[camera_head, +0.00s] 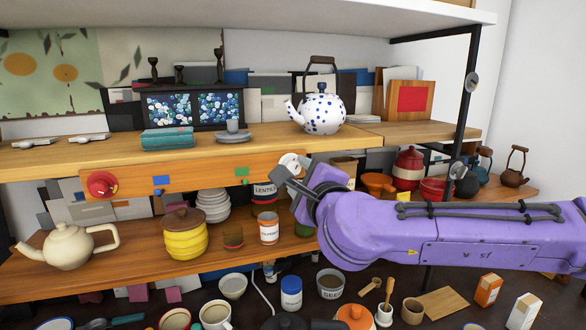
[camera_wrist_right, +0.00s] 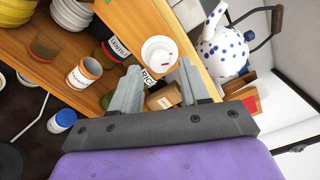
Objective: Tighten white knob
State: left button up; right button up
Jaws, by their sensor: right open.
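The white knob (camera_head: 289,161) is on the front of the orange wooden board under the upper shelf, partly hidden by my gripper in the head view. In the right wrist view the white knob (camera_wrist_right: 159,54) is round, with a small red mark, and lies just beyond the fingertips. My right gripper (camera_head: 287,174) comes in from the right and is close to the knob. In the wrist view the right gripper (camera_wrist_right: 160,71) is open, its two grey fingers apart with the knob between and ahead of their tips. Contact cannot be told. My left gripper is not in view.
A red knob (camera_head: 102,184) is on the board's left end. A spotted teapot (camera_head: 322,114) stands on the shelf above. Cans, including an orange-and-white one (camera_head: 268,229), stacked bowls (camera_head: 212,206) and a yellow jar (camera_head: 180,237) crowd the shelf below. A black post (camera_head: 465,110) stands right.

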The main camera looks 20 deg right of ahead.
aim_at(292, 167)
jog(key=shift+r+n+p, duration=0.6)
jog(key=shift+n+p, duration=0.4)
jog(key=shift+p, duration=0.15)
jog(key=n+p, duration=0.1)
jog(key=n, duration=0.1)
jog(key=n+p, duration=0.1)
jog(key=n, duration=0.2)
jog(key=shift+w+f, duration=0.1)
jog(key=shift+f, duration=0.25)
jog(key=shift+s+a+f, duration=0.1)
jog(key=shift+s+f, duration=0.05)
jog(key=shift+s, duration=0.1)
jog(key=shift+w+f, duration=0.15)
jog(key=shift+w, duration=1.3)
